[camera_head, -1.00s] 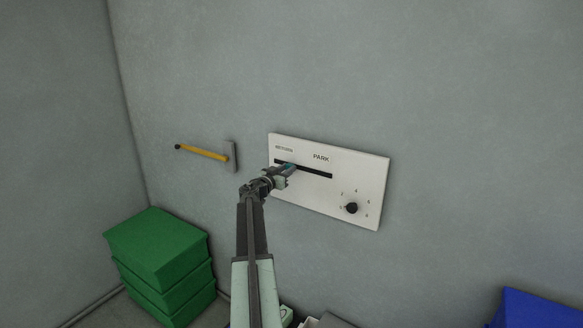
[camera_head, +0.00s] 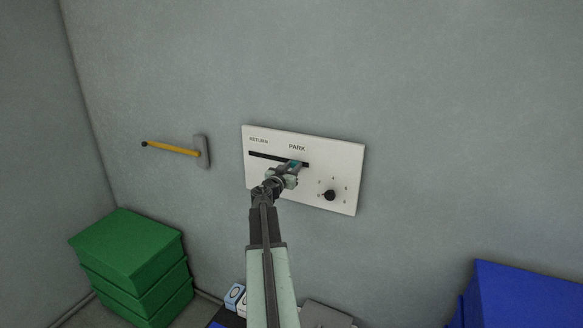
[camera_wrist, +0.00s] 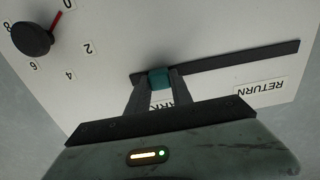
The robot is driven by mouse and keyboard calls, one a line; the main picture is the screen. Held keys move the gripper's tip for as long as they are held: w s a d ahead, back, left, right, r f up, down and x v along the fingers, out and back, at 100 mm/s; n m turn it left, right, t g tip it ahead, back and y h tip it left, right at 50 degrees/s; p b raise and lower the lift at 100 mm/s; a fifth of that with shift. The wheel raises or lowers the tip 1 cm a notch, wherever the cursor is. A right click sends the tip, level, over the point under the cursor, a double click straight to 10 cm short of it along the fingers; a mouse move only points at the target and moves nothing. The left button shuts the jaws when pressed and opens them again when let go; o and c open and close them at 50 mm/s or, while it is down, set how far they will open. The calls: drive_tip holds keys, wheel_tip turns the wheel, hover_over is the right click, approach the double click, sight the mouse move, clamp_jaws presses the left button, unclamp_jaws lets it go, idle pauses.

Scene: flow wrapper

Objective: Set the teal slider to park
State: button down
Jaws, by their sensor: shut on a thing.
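The white panel (camera_head: 258,177) is on the wall, with a dark horizontal slot (camera_head: 264,155) and the labels RETURN (camera_head: 259,140) at the left and PARK (camera_head: 297,147) toward the right. My gripper (camera_head: 294,165) is at the slot's right part, below the PARK label. In the wrist view my gripper (camera_wrist: 160,82) is shut on the teal slider (camera_wrist: 160,78), whose block shows between the two fingers. There the slider is near the slot's end by the PARK label, which the fingers partly cover. The RETURN label (camera_wrist: 262,88) is near the other end.
A black knob (camera_head: 330,195) with numbers around it is at the panel's lower right. Green boxes (camera_head: 130,250) stand lower left, and a blue box (camera_head: 520,300) lower right.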

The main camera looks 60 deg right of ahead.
drive_tip(key=c, duration=1.4)
unclamp_jaws()
drive_tip(key=shift+s+d, duration=0.15)
drive_tip(key=shift+s, duration=0.2)
drive_tip(key=shift+o, duration=1.4)
drive_tip(key=shift+s, duration=0.1)
drive_tip(key=a, duration=0.8)
